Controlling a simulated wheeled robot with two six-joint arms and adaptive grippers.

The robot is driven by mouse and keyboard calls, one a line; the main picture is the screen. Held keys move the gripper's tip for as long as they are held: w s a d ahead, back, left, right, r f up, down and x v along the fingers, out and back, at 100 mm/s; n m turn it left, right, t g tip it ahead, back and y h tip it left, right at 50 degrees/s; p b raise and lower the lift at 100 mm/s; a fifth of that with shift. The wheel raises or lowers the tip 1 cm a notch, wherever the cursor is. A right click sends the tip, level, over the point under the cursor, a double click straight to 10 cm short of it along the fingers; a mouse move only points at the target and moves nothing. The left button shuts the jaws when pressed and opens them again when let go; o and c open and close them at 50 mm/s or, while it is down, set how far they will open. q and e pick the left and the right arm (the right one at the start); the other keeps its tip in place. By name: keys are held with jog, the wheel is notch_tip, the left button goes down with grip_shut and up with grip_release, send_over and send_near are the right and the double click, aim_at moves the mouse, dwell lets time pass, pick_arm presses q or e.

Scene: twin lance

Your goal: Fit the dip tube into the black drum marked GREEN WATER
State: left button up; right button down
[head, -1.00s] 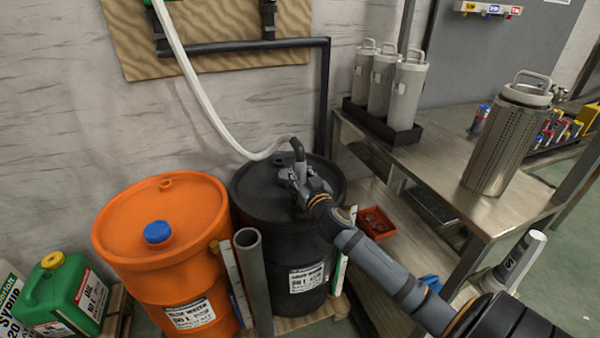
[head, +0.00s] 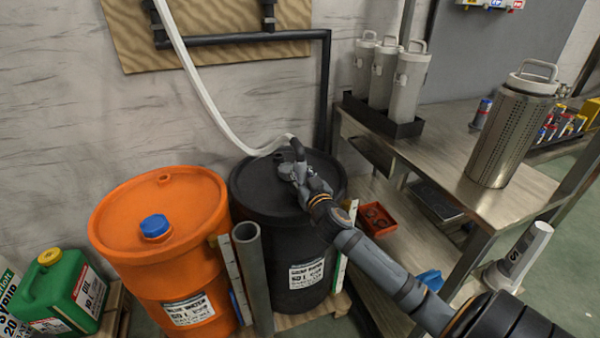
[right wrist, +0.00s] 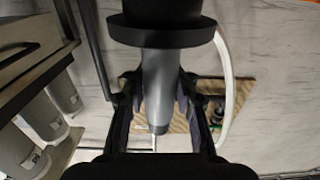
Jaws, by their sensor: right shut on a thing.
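The black drum (head: 258,190) stands upright at the centre of the head view. Its white label (head: 306,275) is too blurred to read. My right gripper (head: 297,170), also in the right wrist view (right wrist: 162,110), is shut on the dip tube's grey upper part (right wrist: 158,85). A dark collar (right wrist: 160,35) shows on the tube in the wrist view. The tube's dark elbow (head: 298,150) joins a white hose (head: 205,90). The gripper is over the drum's lid. I cannot tell whether the tube's lower end is inside the drum. My left gripper is not in view.
An orange drum (head: 120,235) with a blue cap (head: 155,226) stands left of the black one. A grey upright pipe (head: 252,280) is in front, between them. A metal bench (head: 450,165) with grey canisters (head: 410,85) is to the right. A green jerrycan (head: 60,290) is at lower left.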

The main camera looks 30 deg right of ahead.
jog(key=shift+f+b, duration=0.7)
jog(key=shift+f, duration=0.15)
jog(key=c, duration=0.9)
grip_release()
jog(key=shift+c, duration=0.2)
jog(key=shift+f, duration=0.1)
jog(key=v, duration=1.2)
